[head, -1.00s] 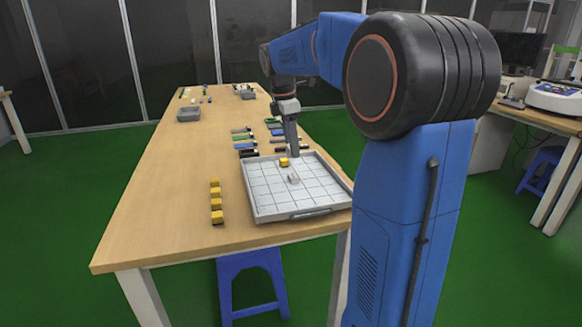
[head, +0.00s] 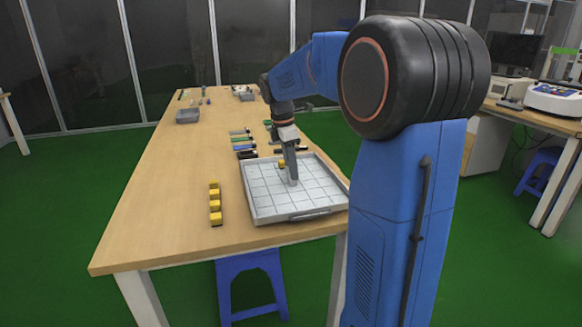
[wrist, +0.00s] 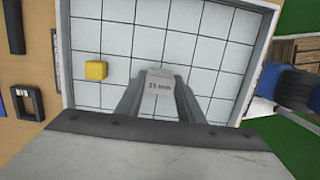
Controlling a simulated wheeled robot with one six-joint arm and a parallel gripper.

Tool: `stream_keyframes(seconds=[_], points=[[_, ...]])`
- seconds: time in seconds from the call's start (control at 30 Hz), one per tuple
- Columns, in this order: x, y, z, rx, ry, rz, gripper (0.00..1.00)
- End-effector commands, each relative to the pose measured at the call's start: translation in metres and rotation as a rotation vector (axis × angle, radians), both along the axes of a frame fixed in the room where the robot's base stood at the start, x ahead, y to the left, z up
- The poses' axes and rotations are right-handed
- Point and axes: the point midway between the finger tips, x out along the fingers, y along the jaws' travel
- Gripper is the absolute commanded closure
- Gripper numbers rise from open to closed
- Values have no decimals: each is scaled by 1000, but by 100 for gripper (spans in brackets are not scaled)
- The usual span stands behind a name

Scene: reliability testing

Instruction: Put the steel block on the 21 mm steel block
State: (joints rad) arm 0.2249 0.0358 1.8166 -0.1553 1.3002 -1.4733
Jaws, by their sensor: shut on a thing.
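My gripper (head: 291,182) points down over the gridded tray, its tips low near the tray's middle. In the wrist view, my gripper's fingers (wrist: 160,82) are shut on a small grey steel block (wrist: 158,87). The face toward the camera carries a marking that looks like "21 mm". Only one steel block can be made out; I cannot tell whether another lies beneath it. In the head view the fingers hide the block.
The light tray (head: 262,217) has a raised rim. A yellow block (wrist: 96,70) stands left of my gripper on the tray. Several yellow blocks (head: 215,205) line the table left of the tray. Dark and green tools (head: 243,147) lie behind it.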

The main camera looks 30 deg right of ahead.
Motion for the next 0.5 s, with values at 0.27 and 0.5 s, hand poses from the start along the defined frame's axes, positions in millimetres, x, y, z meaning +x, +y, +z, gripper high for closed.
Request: stream_keyframes(seconds=[0.27,0.5], points=[[0,0,-1,0,0,0,47],[0,0,4,0,-1,0,47]])
